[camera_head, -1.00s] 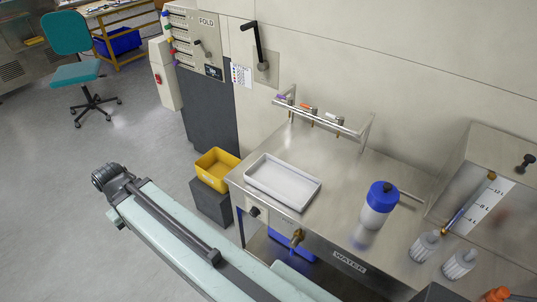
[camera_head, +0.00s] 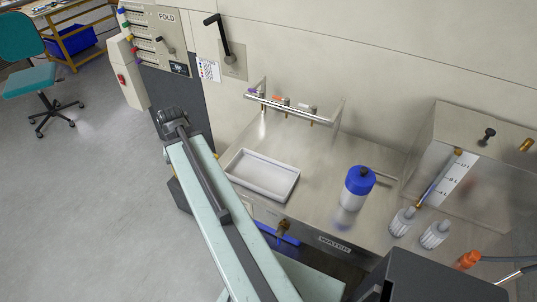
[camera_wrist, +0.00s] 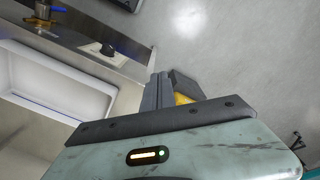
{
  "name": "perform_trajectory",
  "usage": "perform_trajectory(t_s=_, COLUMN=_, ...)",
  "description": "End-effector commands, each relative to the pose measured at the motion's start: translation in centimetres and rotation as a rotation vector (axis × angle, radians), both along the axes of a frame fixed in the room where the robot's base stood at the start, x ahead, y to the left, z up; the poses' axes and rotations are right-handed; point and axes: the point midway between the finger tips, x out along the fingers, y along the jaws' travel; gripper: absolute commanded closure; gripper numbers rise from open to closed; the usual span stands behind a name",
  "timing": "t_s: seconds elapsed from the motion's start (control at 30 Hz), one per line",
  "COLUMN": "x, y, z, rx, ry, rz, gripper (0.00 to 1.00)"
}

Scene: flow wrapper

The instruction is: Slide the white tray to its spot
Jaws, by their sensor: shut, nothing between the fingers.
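The white tray (camera_head: 262,177) is a shallow, empty rectangular tray lying flat on the left end of the steel counter (camera_head: 310,165). It also shows at the left of the wrist view (camera_wrist: 62,82), partly cut off. My gripper (camera_head: 172,117) is at the far end of my raised arm, to the left of the tray in the head view and apart from it. In the wrist view my gripper (camera_wrist: 158,90) is shut and empty, to the right of the tray. No marked spot for the tray can be made out.
A bottle with a blue cap (camera_head: 358,186) stands right of the tray. A rail with small taps (camera_head: 288,107) runs behind it. Bare counter lies between tray and bottle.

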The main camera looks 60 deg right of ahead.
Motion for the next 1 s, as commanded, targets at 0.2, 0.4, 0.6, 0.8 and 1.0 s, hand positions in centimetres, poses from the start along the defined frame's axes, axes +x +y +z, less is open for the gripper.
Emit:
perform_trajectory(t_s=0.2, x=-11.9, y=-14.2, z=2.5, rx=0.0, ry=0.0, rz=-0.491, gripper=1.0)
perform_trajectory(t_s=0.4, x=-18.4, y=-18.9, z=3.2, rx=0.0, ry=0.0, rz=-0.705, gripper=1.0)
perform_trajectory(t_s=0.6, x=-19.3, y=-19.4, z=3.0, rx=0.0, ry=0.0, rz=-0.733, gripper=1.0)
perform_trajectory(t_s=0.8, x=-19.2, y=-19.3, z=1.5, rx=0.0, ry=0.0, rz=-0.73, gripper=1.0)
perform_trajectory(t_s=1.0, x=-19.2, y=-19.3, z=-2.2, rx=0.0, ry=0.0, rz=-0.729, gripper=1.0)
